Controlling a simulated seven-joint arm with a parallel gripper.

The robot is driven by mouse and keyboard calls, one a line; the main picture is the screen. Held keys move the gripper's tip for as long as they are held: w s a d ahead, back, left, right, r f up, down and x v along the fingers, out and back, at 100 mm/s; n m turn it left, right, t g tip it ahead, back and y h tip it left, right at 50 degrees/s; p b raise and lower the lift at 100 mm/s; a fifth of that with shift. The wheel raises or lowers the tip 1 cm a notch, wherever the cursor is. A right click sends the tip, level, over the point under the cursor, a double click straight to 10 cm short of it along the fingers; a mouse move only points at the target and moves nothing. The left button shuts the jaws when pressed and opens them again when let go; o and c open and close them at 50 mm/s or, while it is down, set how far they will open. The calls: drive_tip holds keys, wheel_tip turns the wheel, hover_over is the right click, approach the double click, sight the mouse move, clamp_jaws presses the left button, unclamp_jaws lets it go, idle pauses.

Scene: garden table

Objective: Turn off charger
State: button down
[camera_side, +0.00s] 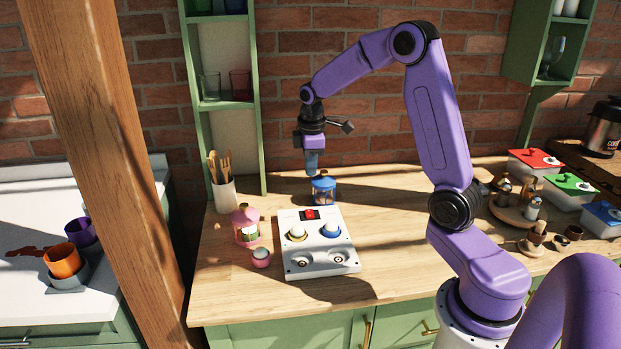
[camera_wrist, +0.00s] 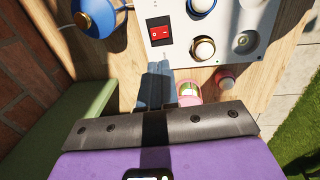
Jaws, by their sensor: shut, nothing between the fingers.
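The charger (camera_side: 290,218) is a white box on the wooden table, with a red rocker switch (camera_side: 309,214) near its back edge. Two white bulbs sit in it, one with a gold ring (camera_side: 298,233) and one with a blue ring (camera_side: 331,230); the two front sockets look empty. My gripper (camera_side: 312,172) is shut and empty, pointing down above the table behind the charger. In the wrist view the red switch (camera_wrist: 160,31) lies just beyond my closed fingertips (camera_wrist: 156,72), apart from them in the picture. The switch's position is hard to tell.
A blue lantern (camera_side: 323,191) stands right behind the charger, close below my gripper. A pink lantern (camera_side: 245,231) and a pink-ringed bulb (camera_side: 261,258) stand to its left. A utensil cup (camera_side: 224,195) is at the back left. Wooden trays with small jars and colored-lid boxes stand at right.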

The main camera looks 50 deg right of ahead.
sight(309, 211)
drive_tip(key=shift+w+d+r, duration=0.1)
drive_tip(key=shift+w+d, duration=0.25)
drive_tip(key=shift+w, duration=0.05)
drive_tip(key=f, duration=0.9)
drive_tip(key=w+d+f, duration=0.1)
drive_tip(key=f, duration=0.4)
drive_tip(key=shift+w+d, duration=0.1)
